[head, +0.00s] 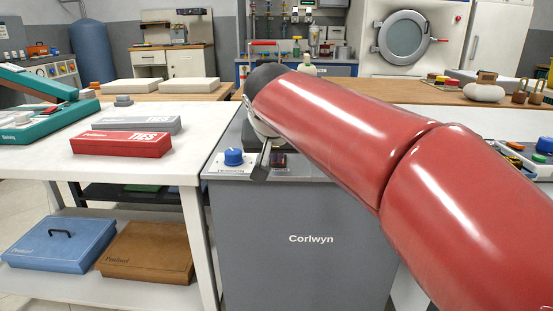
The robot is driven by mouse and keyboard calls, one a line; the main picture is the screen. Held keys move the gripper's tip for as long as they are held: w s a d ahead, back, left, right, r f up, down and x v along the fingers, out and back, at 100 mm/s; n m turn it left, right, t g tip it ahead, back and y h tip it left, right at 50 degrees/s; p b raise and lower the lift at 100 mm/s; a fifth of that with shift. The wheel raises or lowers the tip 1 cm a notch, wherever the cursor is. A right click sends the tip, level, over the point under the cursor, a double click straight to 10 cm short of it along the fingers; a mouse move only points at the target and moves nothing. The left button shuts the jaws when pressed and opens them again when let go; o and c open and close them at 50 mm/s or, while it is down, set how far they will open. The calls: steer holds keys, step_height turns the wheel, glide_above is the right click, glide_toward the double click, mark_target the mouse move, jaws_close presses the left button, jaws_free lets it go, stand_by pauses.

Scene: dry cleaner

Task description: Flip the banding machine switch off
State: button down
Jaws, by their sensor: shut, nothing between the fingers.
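The banding machine is seemingly the grey cabinet (300,265) marked "Corlwyn", in the middle of the head view. On its top front panel sit a blue knob (233,157) and, to its right, a small dark switch (279,160). My gripper (260,174) points down at the panel between the knob and the switch, its fingers shut and empty. It is close beside the switch's left side; I cannot tell whether they touch. My red arm covers the rest of the machine's top, and the switch's position is too small to read.
A wooden counter (410,95) runs behind.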

steer(key=shift+r, duration=0.1)
steer(key=shift+r+p, duration=0.65)
steer(key=shift+r, duration=0.05)
steer(key=shift+r, duration=0.2)
steer(key=r+p, duration=0.3)
steer(key=r, duration=0.1)
steer(key=shift+s+p, duration=0.25)
steer(key=shift+p, duration=0.15)
steer(key=s+r, duration=0.5)
steer(key=s, duration=0.3)
steer(key=shift+s+a+b, duration=0.2)
steer(key=shift+s+b, duration=0.1)
steer(key=shift+b, duration=0.05)
steer(key=shift+d, duration=0.1)
